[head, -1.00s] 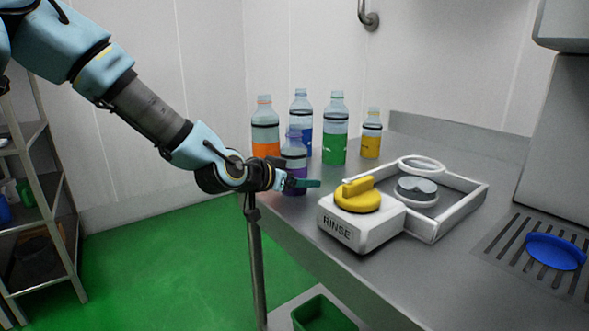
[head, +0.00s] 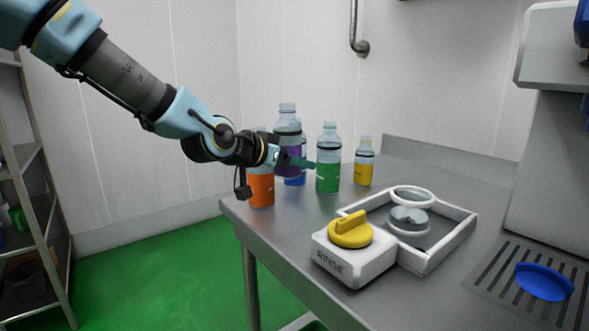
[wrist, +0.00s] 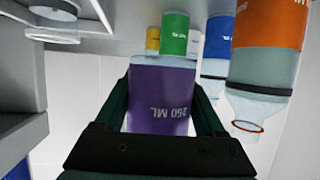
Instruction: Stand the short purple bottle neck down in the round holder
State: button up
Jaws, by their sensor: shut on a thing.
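The short purple bottle (head: 289,142) is upright, neck up, and raised above the table. In the wrist view, which appears upside down, the purple label (wrist: 163,95) sits between both fingers of my gripper (wrist: 163,110). The round holder looks to be the white ring (head: 412,189) above a grey round piece (head: 408,219) in the white-framed tray, to the right of my gripper. The ring is empty.
The orange bottle (head: 261,188), blue bottle (head: 295,181), green bottle (head: 328,178) and yellow bottle (head: 364,169) stand close around my gripper. The RINSE box (head: 350,262) with a yellow knob (head: 350,231) adjoins the tray. A blue piece (head: 544,282) lies on the right grate.

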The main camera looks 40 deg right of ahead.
aim_at(294, 112)
notch_tip(294, 112, up, 11)
jog(key=p, duration=1)
